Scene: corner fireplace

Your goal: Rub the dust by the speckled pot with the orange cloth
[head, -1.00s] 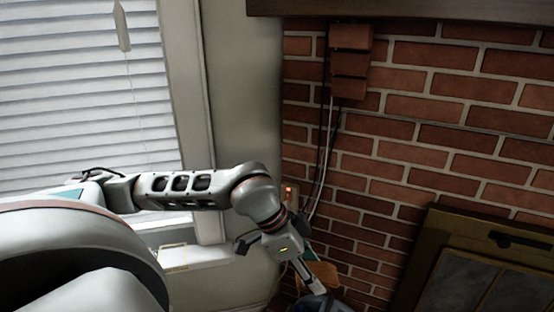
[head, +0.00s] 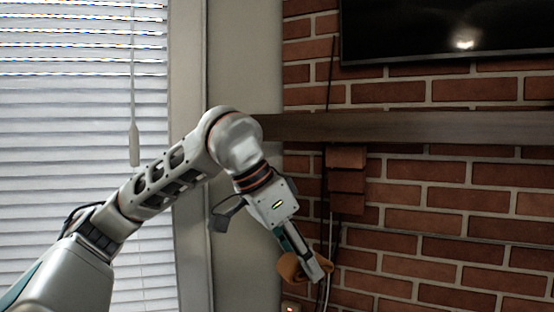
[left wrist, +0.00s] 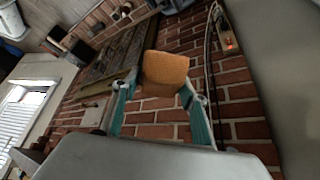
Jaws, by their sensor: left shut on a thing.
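The orange cloth (head: 291,268) is held by my left gripper (head: 309,270), in front of the brick wall and below the mantel in the head view. In the left wrist view the cloth (left wrist: 165,72) is a flat orange piece between the two teal fingers of my left gripper (left wrist: 160,90). The gripper is shut on it. The speckled pot and the dust cannot be made out in these frames. My right gripper is not in view.
A dark wooden mantel (head: 400,128) runs along the brick wall (head: 440,210), with a dark screen (head: 450,30) above it. Bricks jut out (head: 347,180) under the mantel, beside hanging cables. A window with blinds (head: 70,120) is at left.

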